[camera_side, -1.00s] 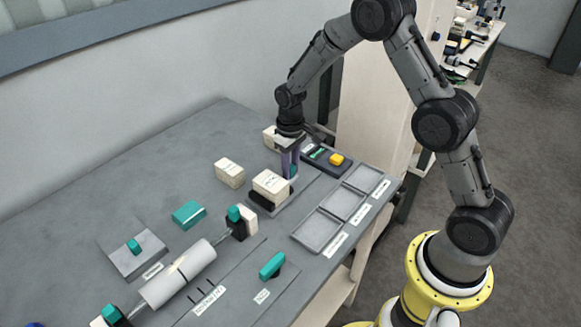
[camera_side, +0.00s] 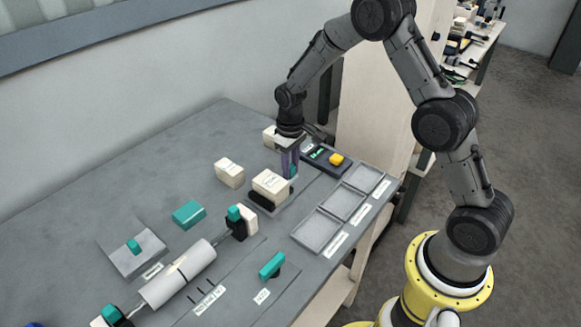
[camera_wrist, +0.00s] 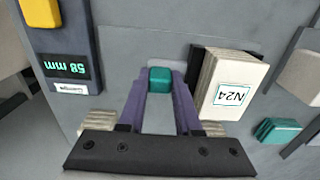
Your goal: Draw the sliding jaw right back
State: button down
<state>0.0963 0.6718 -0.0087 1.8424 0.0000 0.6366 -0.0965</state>
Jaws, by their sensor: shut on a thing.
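The sliding jaw's teal knob (camera_wrist: 160,79) sits between my purple fingertips in the wrist view. My gripper (camera_side: 289,170) points down and is shut on this knob; in the wrist view the gripper (camera_wrist: 160,84) shows a fingertip on each side of it. The rest of the sliding jaw is mostly hidden by my fingers. Right beside it in the wrist view is a cream block stack labelled N24 (camera_wrist: 232,85); in the side view this block (camera_side: 270,184) stands just in front of my fingers. Whether jaw and block touch, I cannot tell.
A dark readout box (camera_side: 322,156) with a lit display and yellow button is behind my gripper. Another cream block (camera_side: 229,172) and a teal block (camera_side: 188,214) stand to the left. Labelled grey trays (camera_side: 317,229) line the front edge. A white roller (camera_side: 178,273) lies front left.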

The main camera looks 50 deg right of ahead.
jog(key=d, duration=0.5)
jog(key=shift+d+r, duration=0.1)
jog(key=shift+d, duration=0.3)
jog(key=c, duration=0.9)
grip_release()
jog(key=shift+d, duration=0.1)
notch_tip(320, 180, up, 14)
jog(key=shift+f, duration=0.1)
